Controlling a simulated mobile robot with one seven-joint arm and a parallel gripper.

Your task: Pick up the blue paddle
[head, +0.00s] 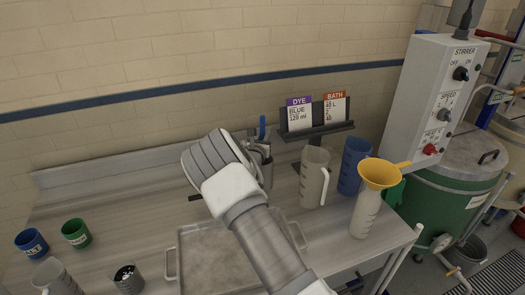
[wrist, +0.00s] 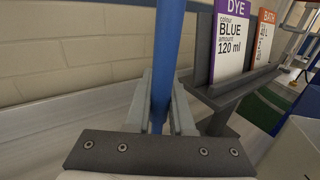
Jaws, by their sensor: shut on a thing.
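The blue paddle (wrist: 168,45) runs upright between the fingers of my gripper (wrist: 160,100) in the wrist view. My gripper is shut on its shaft. In the head view a short blue piece of the paddle (head: 262,126) shows above my gripper (head: 254,148). A grey upright holder (head: 267,174) stands just below and beside the fingers; my gripper and wrist hide much of it. I cannot tell whether the paddle's lower end is still inside the holder.
A card stand (head: 325,131) with DYE and BATH cards is close to the right. A clear jug (head: 313,178), a blue jug (head: 353,165) and a bottle with a yellow funnel (head: 379,173) stand beyond. A metal tray (head: 205,262) lies below my arm; cups (head: 76,233) stand left.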

